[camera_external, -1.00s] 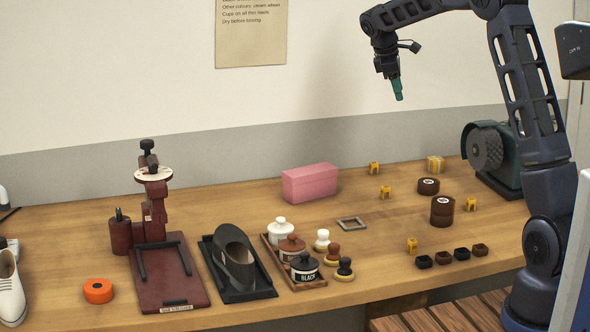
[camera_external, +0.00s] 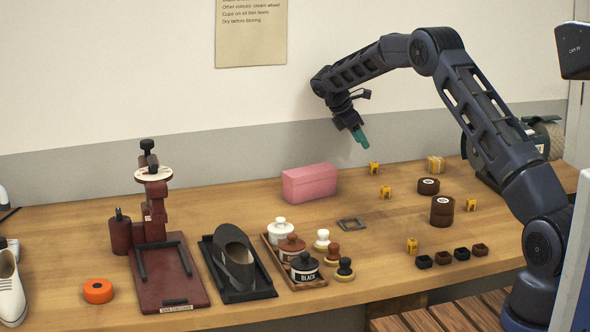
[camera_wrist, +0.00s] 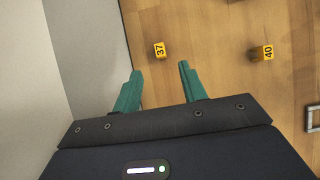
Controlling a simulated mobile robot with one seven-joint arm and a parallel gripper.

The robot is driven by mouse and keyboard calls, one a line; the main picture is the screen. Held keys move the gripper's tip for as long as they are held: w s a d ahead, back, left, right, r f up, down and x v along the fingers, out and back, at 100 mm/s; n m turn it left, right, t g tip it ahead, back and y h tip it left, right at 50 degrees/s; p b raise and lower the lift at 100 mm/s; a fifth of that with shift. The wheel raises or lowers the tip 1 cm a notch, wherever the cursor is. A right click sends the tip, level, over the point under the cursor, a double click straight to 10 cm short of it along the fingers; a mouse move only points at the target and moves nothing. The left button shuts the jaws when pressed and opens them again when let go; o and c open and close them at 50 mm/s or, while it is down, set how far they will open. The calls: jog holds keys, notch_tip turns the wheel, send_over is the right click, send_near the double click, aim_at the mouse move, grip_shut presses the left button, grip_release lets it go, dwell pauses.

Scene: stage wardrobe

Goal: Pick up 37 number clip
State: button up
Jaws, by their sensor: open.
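The 37 number clip (camera_wrist: 159,50) is a small yellow block with a black 37, lying on the wooden table near the wall in the wrist view. In the external view a yellow clip (camera_external: 374,168) stands nearest my gripper, right of the pink box; its number is too small to read there. My gripper (camera_wrist: 160,80) has two green fingers spread apart with nothing between them. In the wrist view the clip shows just beyond the fingertips. In the external view my gripper (camera_external: 360,137) hangs above the table, a little left of and above that clip.
A clip marked 40 (camera_wrist: 262,53) lies to the right in the wrist view. Other yellow clips (camera_external: 385,192), brown round tins (camera_external: 428,186) and a pink box (camera_external: 310,183) stand nearby. A grey square frame (camera_external: 352,224) lies flat. The wall (camera_wrist: 90,45) is close on the left.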

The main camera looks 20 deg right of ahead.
aim_at(374, 163)
jog(key=x, duration=1)
jog(key=shift+d+f, duration=0.1)
jog(key=shift+f, duration=0.05)
grip_shut()
